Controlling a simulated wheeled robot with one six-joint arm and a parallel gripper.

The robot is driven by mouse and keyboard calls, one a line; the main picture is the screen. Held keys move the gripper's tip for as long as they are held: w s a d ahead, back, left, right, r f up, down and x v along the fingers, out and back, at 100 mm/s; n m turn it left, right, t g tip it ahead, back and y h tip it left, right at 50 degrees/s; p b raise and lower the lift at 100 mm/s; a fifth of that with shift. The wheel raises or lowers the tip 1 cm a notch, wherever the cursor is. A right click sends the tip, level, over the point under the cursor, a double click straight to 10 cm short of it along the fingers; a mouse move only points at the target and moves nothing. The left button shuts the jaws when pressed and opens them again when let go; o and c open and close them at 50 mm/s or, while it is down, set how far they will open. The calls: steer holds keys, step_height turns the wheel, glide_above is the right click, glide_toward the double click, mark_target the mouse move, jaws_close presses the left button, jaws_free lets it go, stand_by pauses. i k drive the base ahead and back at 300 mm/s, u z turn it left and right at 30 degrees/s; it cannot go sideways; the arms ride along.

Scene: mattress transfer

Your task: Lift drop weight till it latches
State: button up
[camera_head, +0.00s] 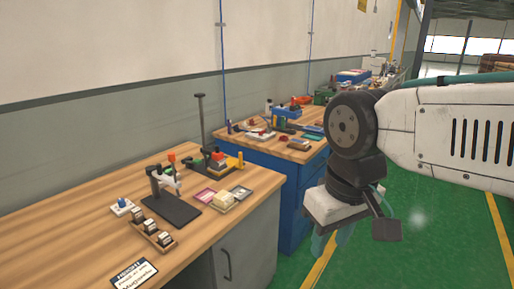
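A tall thin dark post (201,122) with a flat cap stands on the wooden workbench (95,187) near the wall. A dark base plate (220,167) lies at its foot, with an orange-red block (218,156) low beside the post. I cannot tell for sure which part is the drop weight, or whether a latch is there. My gripper (352,232) hangs at the right of the view, off the bench and well apart from the post. A dark flat piece and a see-through bluish part show at its end. Its finger opening is not clear.
A small press-like stand (172,208) with a pale lever stands left of the post. A tray of several small pieces (152,234), pink and beige cards, and a sign (134,275) lie nearby. A blue-sided bench (290,198) with tools stands behind. Green floor is open right.

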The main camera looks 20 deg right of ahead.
mark_target(217, 155)
steer(key=z, duration=0.05)
steer(key=i, duration=1.1)
steer(key=z, duration=0.1)
